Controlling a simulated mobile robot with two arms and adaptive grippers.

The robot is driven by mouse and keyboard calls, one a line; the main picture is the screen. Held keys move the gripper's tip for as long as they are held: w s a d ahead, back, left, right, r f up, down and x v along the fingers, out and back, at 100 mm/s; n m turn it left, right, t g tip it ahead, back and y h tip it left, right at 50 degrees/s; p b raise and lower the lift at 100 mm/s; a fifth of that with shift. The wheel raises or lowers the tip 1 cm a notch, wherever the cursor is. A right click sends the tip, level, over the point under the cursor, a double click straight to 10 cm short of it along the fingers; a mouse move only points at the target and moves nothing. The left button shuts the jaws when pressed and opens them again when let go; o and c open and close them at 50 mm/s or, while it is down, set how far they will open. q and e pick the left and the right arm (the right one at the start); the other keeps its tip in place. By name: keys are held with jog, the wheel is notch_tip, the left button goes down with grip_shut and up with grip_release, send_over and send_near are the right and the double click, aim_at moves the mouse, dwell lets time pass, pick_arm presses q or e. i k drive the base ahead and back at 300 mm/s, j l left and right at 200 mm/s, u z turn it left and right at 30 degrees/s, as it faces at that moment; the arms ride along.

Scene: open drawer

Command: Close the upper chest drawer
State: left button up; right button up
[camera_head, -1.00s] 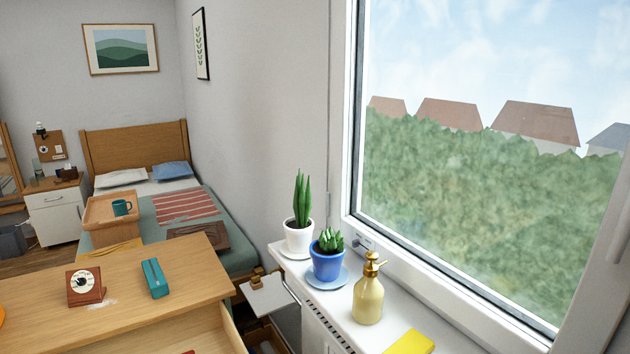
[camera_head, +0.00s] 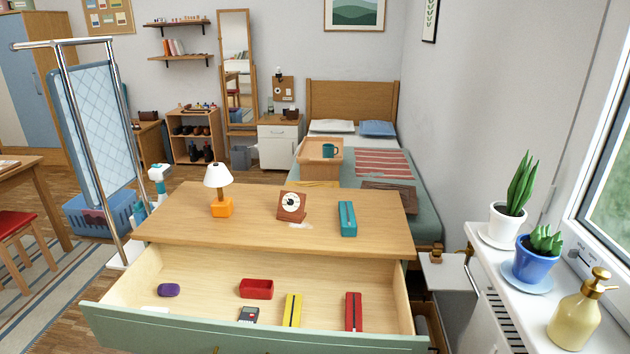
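The chest's upper drawer (camera_head: 130,324) stands wide open toward me in the head view. It has a pale green front and a light wood inside. In it lie a purple item (camera_head: 168,290), a red open box (camera_head: 256,288), a dark grey calculator-like item (camera_head: 248,315), a yellow case (camera_head: 292,310) and a red case (camera_head: 353,312). A white item at the left is partly hidden by the drawer front. The wooden chest top (camera_head: 262,236) is behind the drawer. Neither of my grippers is in view.
On the chest top stand an orange lamp (camera_head: 221,207), a brown clock (camera_head: 291,206) and a teal case (camera_head: 347,219). A clothes rail (camera_head: 85,150) stands at the left. The windowsill (camera_head: 490,270) at the right holds two potted plants and a yellow dispenser.

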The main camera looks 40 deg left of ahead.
aim_at(202, 319)
jog(key=u, duration=1.8)
